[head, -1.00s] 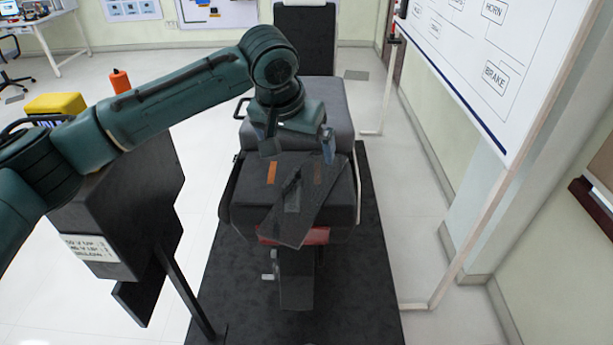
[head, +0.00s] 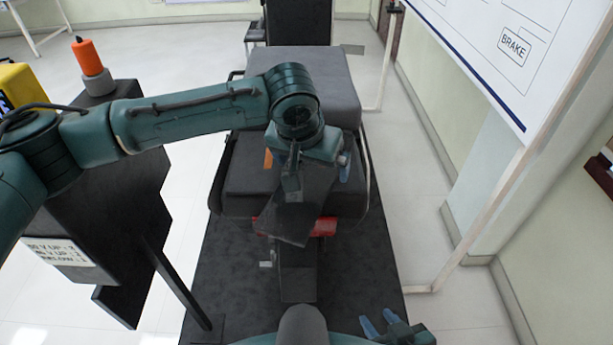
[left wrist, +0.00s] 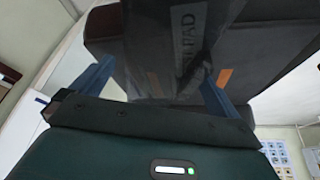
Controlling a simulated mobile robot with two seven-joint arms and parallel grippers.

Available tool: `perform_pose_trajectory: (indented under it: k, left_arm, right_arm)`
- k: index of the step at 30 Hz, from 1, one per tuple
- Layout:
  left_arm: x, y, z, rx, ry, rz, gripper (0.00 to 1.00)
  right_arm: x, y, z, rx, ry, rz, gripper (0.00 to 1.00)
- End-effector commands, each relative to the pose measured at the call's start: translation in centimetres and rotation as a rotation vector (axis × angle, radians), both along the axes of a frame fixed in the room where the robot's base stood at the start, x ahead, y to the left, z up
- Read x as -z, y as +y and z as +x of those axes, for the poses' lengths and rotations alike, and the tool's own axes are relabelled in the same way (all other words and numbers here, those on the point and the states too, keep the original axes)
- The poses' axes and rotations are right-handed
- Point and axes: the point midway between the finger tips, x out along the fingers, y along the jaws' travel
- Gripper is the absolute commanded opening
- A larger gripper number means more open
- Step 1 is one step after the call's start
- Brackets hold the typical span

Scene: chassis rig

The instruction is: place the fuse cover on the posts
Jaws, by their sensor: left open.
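A dark flat panel (head: 290,222), probably the fuse cover, lies slanted at the front of the grey chassis block (head: 236,172). My right gripper (head: 382,324) is low at the bottom edge, blue fingers apart, empty. I cannot make out the posts.
A dark stand with a white label (head: 62,252) is at left, with an orange-topped cylinder (head: 90,65) on it. A whiteboard (head: 490,50) on a pale frame stands at right. A red part (head: 322,227) is under the panel.

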Motion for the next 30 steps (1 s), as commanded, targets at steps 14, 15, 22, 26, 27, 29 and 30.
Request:
perform_pose_trajectory:
  k: [14,15,22,26,27,29,30]
  left_arm:
    - [0.42,-0.17,-0.24,0.000,0.000,0.000,0.90]
    - [0.42,-0.16,-0.23,0.000,0.000,0.000,0.87]
    - [0.43,-0.16,-0.24,0.000,0.000,0.000,0.68]
    - [0.43,-0.16,-0.24,0.000,0.000,0.000,0.57]
    - [0.44,-0.16,-0.23,0.000,0.000,0.000,0.54]
    - [0.35,-0.19,-0.20,0.000,-0.001,0.000,0.51]
    - [0.35,-0.18,-0.21,0.000,-0.001,0.000,0.46]
  right_arm:
    - [0.22,0.38,-0.73,-0.029,-0.002,-0.005,0.36]
    - [0.23,0.37,-0.74,-0.029,-0.002,-0.005,0.36]
    - [0.23,0.26,-0.64,-0.026,-0.003,-0.006,0.36]
    - [0.21,0.19,-0.49,-0.023,-0.005,-0.006,0.36]
    - [0.20,0.18,-0.41,-0.023,-0.006,-0.006,0.36]
    - [0.14,0.16,-0.30,-0.022,-0.008,-0.006,0.36]
    - [0.11,0.16,-0.24,-0.021,-0.009,-0.006,0.36]
